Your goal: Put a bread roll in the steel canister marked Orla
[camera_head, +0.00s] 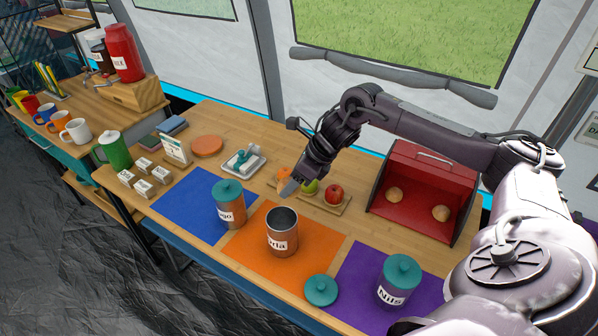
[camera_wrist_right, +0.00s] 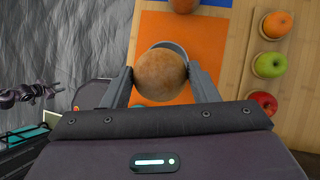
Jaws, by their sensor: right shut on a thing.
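The steel canister marked Orla (camera_head: 283,236) stands upright and open on the orange mat (camera_head: 255,240). Its label is partly cut off. My right gripper (camera_head: 289,188) is above and behind it in the head view. In the right wrist view the gripper (camera_wrist_right: 162,80) is shut on a brown bread roll (camera_wrist_right: 161,74). The roll covers most of the canister, whose grey rim (camera_wrist_right: 183,50) shows behind it. I cannot make out the held roll in the head view. Two more rolls (camera_head: 394,194) lie in the red bread box (camera_head: 430,168). My left gripper may be the dark shape at the right wrist view's left edge, unclear.
A loose teal lid (camera_head: 320,289) lies in front of the canister. Lidded canisters stand on the blue mat (camera_head: 185,205) and purple mat (camera_head: 355,290). A fruit board (camera_head: 345,207) with a red apple (camera_head: 334,194) is behind.

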